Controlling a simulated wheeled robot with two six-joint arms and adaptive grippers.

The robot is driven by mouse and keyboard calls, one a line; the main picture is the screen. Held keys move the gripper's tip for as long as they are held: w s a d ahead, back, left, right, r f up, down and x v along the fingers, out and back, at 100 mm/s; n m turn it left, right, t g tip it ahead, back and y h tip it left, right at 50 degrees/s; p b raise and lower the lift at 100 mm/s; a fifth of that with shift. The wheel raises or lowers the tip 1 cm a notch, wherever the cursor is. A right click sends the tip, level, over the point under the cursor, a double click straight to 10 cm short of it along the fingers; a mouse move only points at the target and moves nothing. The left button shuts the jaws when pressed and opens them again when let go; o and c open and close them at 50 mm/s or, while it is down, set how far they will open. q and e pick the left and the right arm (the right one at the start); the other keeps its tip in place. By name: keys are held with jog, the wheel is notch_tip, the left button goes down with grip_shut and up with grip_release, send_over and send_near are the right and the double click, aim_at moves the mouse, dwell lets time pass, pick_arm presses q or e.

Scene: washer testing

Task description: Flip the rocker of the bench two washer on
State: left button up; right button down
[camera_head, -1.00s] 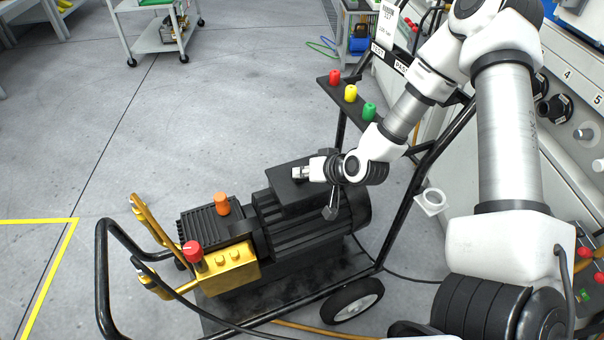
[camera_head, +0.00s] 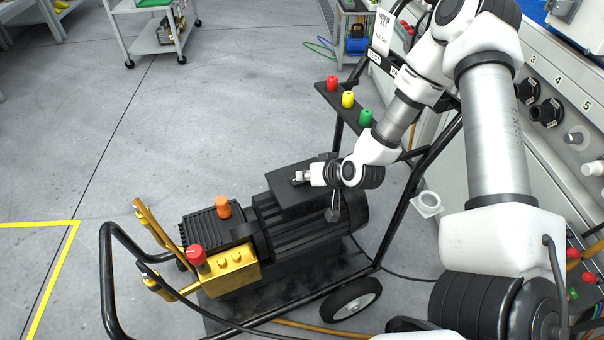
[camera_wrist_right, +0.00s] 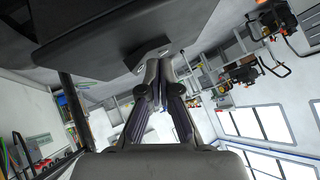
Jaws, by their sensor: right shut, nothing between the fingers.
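The washer is a black finned motor (camera_head: 310,215) with a brass pump block (camera_head: 230,270) on a wheeled cart. A dark switch box (camera_head: 290,195) sits on top of the motor. The rocker itself cannot be made out, and contact cannot be told. My left gripper is not in view.
The cart's black tube frame (camera_head: 108,270) surrounds the washer. Red, yellow and green knobs (camera_head: 348,99) stand on a shelf behind my right arm. A test panel (camera_head: 560,110) lines the right side. The floor (camera_head: 150,140) at left is clear.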

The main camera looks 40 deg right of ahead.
aim_at(304, 186)
notch_tip(304, 186, up, 5)
jog(key=p, duration=0.4)
jog(key=shift+w, duration=0.15)
jog(key=a+p+v, duration=0.1)
jog(key=p+v, duration=0.4)
jog(key=v, duration=0.4)
jog(key=shift+s+a, duration=0.35)
jog(key=shift+a, duration=0.15)
